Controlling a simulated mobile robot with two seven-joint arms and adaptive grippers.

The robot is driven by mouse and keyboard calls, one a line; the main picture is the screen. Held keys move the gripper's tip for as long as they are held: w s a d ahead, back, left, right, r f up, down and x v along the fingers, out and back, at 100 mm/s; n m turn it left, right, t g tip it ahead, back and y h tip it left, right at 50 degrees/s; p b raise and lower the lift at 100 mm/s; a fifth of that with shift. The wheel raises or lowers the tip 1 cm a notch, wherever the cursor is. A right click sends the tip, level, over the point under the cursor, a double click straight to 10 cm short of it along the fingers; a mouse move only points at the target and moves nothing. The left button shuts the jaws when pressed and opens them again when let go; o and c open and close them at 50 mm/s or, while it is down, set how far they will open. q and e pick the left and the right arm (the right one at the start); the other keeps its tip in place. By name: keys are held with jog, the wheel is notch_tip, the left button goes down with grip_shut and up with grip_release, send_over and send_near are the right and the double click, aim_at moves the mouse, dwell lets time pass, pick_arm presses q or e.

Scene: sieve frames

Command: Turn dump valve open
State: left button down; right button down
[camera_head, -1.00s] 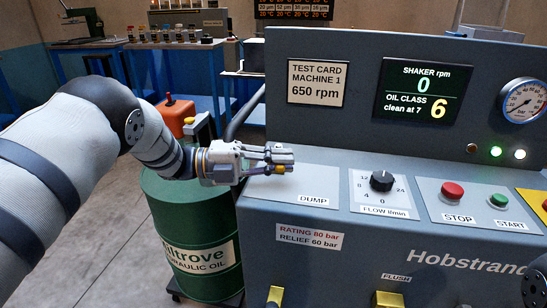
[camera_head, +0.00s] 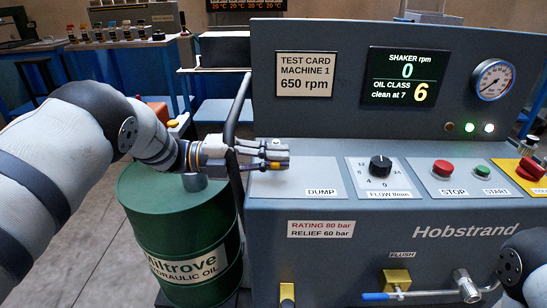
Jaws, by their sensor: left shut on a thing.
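My left gripper (camera_head: 272,158) reaches in from the left over the left end of the grey console top. It is shut on the dump valve handle, beside the DUMP label (camera_head: 321,191). Only a small yellow piece of the dump valve handle (camera_head: 275,166) shows between the fingers. The rest of the valve is hidden by the hand, so its angle cannot be told. Part of my right arm shows at the lower right edge, but its gripper is out of the picture.
The black flow knob (camera_head: 380,166), red stop button (camera_head: 442,168) and green start button (camera_head: 482,172) stand right of the valve. A green oil drum (camera_head: 180,235) stands left of the console. A blue lever (camera_head: 390,296) sticks out low at the front.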

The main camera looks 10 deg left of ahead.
dwell(0.3)
pick_arm(q)
jog(key=c, duration=1.6)
grip_release()
jog(key=shift+a, duration=0.1)
jog(key=s+a, duration=0.2)
jog(key=a, duration=0.9)
jog(key=shift+a, duration=0.4)
